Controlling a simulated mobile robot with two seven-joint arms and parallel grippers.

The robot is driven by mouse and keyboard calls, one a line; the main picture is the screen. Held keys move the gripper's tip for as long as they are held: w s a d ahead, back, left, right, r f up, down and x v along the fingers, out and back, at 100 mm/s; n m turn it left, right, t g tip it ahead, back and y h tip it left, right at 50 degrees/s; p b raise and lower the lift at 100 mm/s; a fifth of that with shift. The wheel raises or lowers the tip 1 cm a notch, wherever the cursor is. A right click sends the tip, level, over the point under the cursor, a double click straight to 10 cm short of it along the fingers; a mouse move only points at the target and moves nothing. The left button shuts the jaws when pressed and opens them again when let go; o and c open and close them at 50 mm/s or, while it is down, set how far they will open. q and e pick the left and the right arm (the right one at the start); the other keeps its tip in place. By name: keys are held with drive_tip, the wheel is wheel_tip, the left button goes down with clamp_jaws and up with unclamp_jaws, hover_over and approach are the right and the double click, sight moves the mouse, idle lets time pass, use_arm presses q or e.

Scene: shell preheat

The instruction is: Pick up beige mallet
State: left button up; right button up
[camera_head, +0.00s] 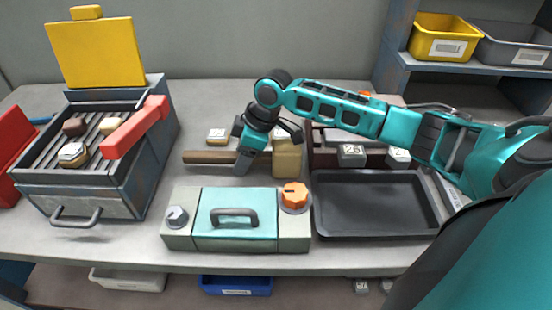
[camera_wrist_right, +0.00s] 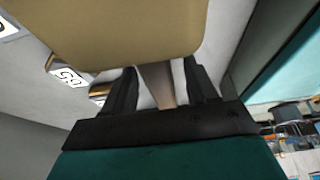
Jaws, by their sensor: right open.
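The beige mallet lies on the grey table behind the teal-lidded box, its brown handle (camera_head: 207,157) pointing left and its block head (camera_head: 287,160) on the right. My right gripper (camera_head: 243,162) is down over the handle close to the head and hides part of it. In the right wrist view the beige head (camera_wrist_right: 120,30) fills the top, and the brown handle (camera_wrist_right: 155,82) runs between the two dark fingers (camera_wrist_right: 163,88). The fingers stand apart, with gaps beside the handle. My left gripper is in no view.
The teal-lidded box (camera_head: 236,215) with an orange knob (camera_head: 295,196) stands in front of the mallet. A dark tray (camera_head: 377,203) lies to the right. A grill-like box (camera_head: 80,190) with a raised yellow lid (camera_head: 97,52) stands left. A small labelled block (camera_head: 217,135) sits behind the handle.

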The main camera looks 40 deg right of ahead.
drive_tip(key=shift+c, duration=0.2)
clamp_jaws()
idle(0.3)
drive_tip(key=shift+r, duration=0.1)
